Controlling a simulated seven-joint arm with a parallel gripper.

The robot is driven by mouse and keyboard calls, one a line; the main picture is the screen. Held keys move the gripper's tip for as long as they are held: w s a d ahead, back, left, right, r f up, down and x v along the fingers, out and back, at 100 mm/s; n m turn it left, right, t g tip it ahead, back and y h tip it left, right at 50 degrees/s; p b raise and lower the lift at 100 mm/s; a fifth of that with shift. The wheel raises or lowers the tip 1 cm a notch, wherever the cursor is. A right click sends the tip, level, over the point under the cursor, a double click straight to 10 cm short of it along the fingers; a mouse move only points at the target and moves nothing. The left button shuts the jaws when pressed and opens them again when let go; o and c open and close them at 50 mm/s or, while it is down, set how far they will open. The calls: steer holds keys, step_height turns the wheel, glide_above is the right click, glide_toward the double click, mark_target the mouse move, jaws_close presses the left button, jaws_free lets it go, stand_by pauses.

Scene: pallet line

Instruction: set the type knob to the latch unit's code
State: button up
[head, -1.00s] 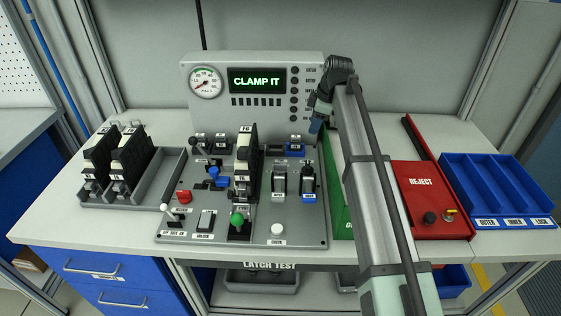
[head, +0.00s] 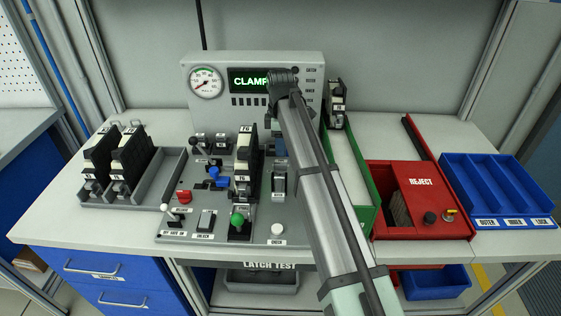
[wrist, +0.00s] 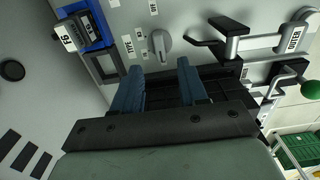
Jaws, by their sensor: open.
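The latch unit (head: 245,165), a tall black block with white labels, stands upright in the test fixture on the grey panel. Its code is too small to read surely in the head view. A small grey knob (wrist: 160,44) with printed labels beside it shows in the wrist view, likely the type knob; its setting is unclear. My gripper (wrist: 160,67) is open, its two blue fingers apart with nothing seen between them. The knob lies just beyond the fingertips, apart from them in the picture.
The console's screen (head: 248,82) is partly covered by my arm. A green-headed lever (head: 237,221) stands before the latch unit. More black units stand in the left tray (head: 172,165). A red reject box (head: 425,185) and a blue divided tray (head: 500,185) are at right.

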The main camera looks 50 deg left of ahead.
mark_target(280, 163)
step_height(280, 163, down, 7)
steer(key=shift+f, duration=0.15)
stand_by(0.4)
jaws_close()
stand_by(0.3)
